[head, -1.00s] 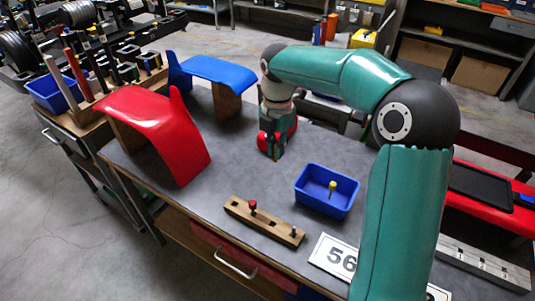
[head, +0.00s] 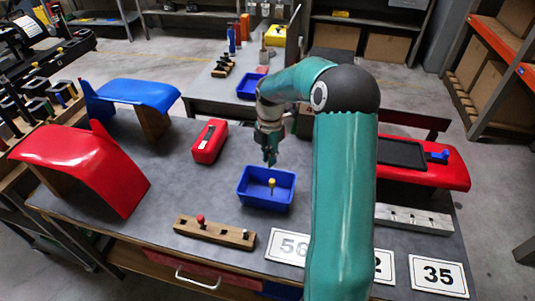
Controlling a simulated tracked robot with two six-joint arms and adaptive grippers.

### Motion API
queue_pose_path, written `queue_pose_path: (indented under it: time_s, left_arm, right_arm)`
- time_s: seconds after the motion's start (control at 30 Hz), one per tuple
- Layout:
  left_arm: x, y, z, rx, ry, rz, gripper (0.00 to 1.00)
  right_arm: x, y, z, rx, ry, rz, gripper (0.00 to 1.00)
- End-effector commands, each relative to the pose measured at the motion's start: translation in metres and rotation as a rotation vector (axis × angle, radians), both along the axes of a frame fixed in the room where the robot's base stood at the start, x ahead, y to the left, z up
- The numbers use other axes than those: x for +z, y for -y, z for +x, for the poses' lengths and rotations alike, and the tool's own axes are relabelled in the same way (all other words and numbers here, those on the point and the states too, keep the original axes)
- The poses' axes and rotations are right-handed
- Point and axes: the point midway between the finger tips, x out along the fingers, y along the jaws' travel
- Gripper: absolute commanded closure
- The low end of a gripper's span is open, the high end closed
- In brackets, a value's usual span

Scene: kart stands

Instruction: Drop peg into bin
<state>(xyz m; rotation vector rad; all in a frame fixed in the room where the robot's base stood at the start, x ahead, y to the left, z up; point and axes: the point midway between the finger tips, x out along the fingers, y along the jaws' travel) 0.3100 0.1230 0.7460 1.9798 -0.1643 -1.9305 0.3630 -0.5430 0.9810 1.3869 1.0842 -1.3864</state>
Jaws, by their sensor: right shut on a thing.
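A blue bin (head: 245,199) stands on the grey table. A peg with a yellow knob (head: 271,184) stands inside it. My right gripper (head: 270,160) points down above the far edge of the bin. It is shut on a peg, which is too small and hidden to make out. A wooden peg block (head: 234,236) lies in front of the bin, with a red-knobbed peg (head: 200,220) near its left end. My left gripper is not in view.
A red box (head: 209,141) stands left of my gripper. A red curved panel (head: 80,160) and a blue curved panel (head: 135,93) stand at the left. Number cards, including 35 (head: 438,274), lie along the front right. A black tray (head: 400,152) sits on a red surface at the right.

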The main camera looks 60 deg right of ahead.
Motion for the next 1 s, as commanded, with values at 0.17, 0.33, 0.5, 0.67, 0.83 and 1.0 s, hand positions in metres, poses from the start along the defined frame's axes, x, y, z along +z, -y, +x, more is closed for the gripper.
queue_pose_path:
  time_s: [0.17, 0.33, 0.5, 0.67, 0.83, 1.0]
  left_arm:
    - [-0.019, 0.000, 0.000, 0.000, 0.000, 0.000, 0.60]
    - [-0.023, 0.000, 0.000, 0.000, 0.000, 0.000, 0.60]
    - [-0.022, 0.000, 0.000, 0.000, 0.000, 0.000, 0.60]
    - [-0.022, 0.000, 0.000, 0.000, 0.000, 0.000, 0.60]
    - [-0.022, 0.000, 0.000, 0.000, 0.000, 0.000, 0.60]
    - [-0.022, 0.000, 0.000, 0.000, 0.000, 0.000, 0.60]
  right_arm:
    - [-0.023, 0.000, 0.000, 0.000, -0.002, 0.000, 1.00]
    - [-0.029, 0.000, 0.000, 0.000, -0.001, 0.000, 1.00]
    - [-0.028, 0.000, 0.000, 0.000, -0.001, 0.000, 1.00]
    - [-0.028, 0.000, 0.000, 0.000, -0.001, 0.000, 0.76]
    - [-0.028, 0.000, 0.000, 0.000, -0.001, 0.000, 0.60]
    - [-0.028, 0.000, 0.000, 0.000, -0.001, 0.000, 0.60]
